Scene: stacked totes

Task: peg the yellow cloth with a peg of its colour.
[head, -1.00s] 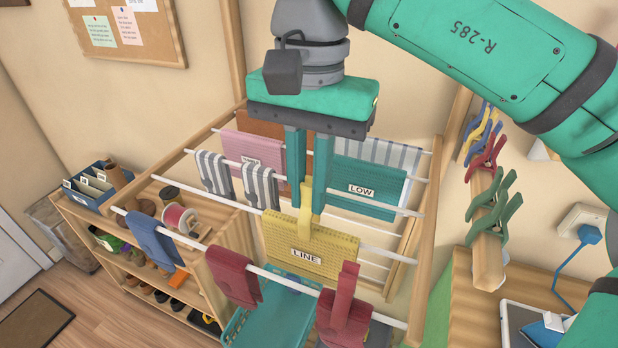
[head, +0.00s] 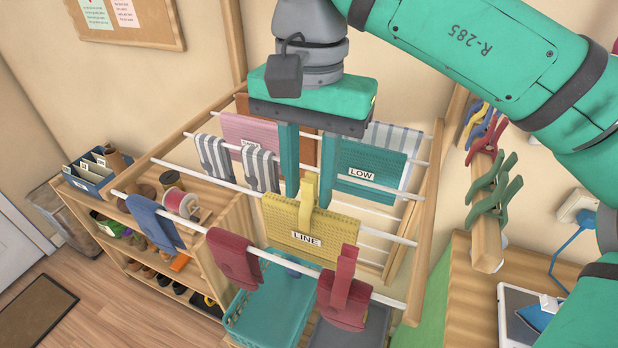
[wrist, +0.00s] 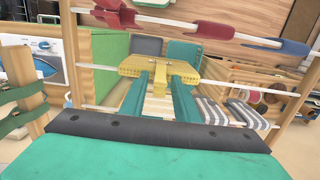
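The yellow cloth (head: 285,222), labelled LINE, hangs over a rail of the drying rack. A yellow peg (head: 307,205) sits upright on its top edge, astride the rail as far as I can see. My gripper (head: 309,200) is open, its two teal fingers on either side of the peg with a gap between them. In the wrist view the yellow peg (wrist: 161,76) stands between the spread fingers on the yellow cloth (wrist: 131,66). The peg's jaws are partly hidden in the head view.
A red cloth with a red peg (head: 344,283) hangs on the front rail, near another red cloth (head: 233,258) and a blue cloth (head: 155,222). A teal cloth (head: 372,172) labelled LOW hangs behind. Green pegs (head: 495,195) and other coloured pegs are on a wooden bar at right.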

